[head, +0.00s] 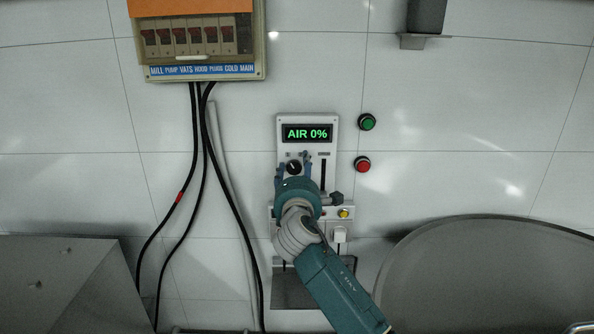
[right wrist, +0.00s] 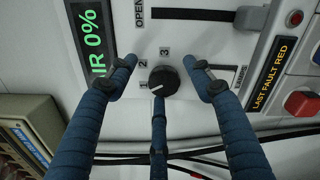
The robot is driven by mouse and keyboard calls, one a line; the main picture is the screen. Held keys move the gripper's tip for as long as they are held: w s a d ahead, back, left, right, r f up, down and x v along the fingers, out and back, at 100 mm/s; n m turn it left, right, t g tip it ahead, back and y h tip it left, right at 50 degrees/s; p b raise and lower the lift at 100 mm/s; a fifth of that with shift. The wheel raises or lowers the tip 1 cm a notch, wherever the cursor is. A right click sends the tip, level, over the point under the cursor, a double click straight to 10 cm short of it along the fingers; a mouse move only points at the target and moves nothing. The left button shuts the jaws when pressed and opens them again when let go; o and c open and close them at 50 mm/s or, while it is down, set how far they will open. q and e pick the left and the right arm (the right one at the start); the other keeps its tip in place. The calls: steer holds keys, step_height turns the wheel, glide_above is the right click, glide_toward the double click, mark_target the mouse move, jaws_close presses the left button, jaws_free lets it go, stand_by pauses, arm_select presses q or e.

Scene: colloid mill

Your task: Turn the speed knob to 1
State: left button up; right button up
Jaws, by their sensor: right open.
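The black speed knob (right wrist: 164,81) sits on the light control panel, with the numerals 1, 2 and 3 printed around it. Its white pointer mark is directed to the lower left in the right wrist view, close to the 1. The knob also shows in the head view (head: 294,167). My right gripper (right wrist: 160,66) is open, its blue fingers spread around the knob with visible gaps at the sides. The third finger comes up below the knob; whether it touches cannot be told. In the head view my right gripper (head: 293,164) is in front of the panel. My left gripper is not in view.
The panel's display (head: 307,134) reads AIR 0%. A slider slot (head: 323,174) lies right of the knob. Green (head: 367,122) and red (head: 362,165) buttons are on the wall. A breaker box (head: 197,40) with hanging black cables is at upper left.

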steer(key=shift+s+a, duration=0.1)
steer(key=shift+s+f, duration=0.1)
steer(key=shift+s, duration=0.1)
steer(key=s, duration=0.7)
